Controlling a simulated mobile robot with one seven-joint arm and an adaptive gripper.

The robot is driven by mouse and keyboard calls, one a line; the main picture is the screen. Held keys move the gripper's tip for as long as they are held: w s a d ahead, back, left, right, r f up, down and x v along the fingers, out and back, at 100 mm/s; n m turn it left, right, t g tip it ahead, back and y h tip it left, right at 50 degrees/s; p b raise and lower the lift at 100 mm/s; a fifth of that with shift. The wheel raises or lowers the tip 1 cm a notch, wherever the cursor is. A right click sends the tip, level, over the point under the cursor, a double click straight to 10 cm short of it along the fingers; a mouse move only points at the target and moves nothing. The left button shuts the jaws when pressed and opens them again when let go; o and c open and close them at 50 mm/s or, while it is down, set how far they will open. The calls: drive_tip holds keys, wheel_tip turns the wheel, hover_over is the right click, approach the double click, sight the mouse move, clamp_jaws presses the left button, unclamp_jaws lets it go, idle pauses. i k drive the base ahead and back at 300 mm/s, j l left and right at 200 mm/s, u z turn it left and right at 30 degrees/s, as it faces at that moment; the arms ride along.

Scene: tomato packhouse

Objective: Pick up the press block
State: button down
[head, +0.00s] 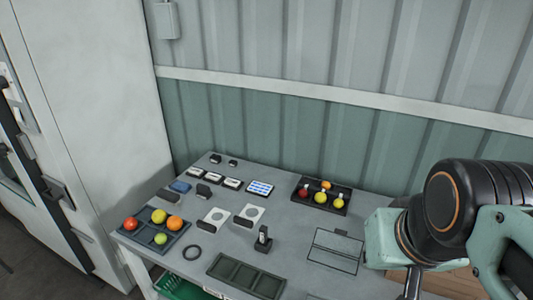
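No object in the head view is labelled as the press block, so I cannot tell for certain which one it is. A small dark block with an upright post (263,239) stands on the table near its middle, and it may be the press block. Two small black blocks (215,158) at the back left corner are also possible. My arm fills the right edge of the head view, over the right end of the table and apart from these blocks. My gripper's fingertips do not show.
A corrugated wall (290,130) stands behind. A white cabinet (95,100) stands left.

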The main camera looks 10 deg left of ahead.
sight(204, 192)
drive_tip(key=i+j+z, duration=0.2)
drive_tip(key=j, duration=0.85)
drive_tip(key=j+z, duration=0.2)
drive_tip(key=j, duration=0.85)
drive_tip(key=i, duration=0.05)
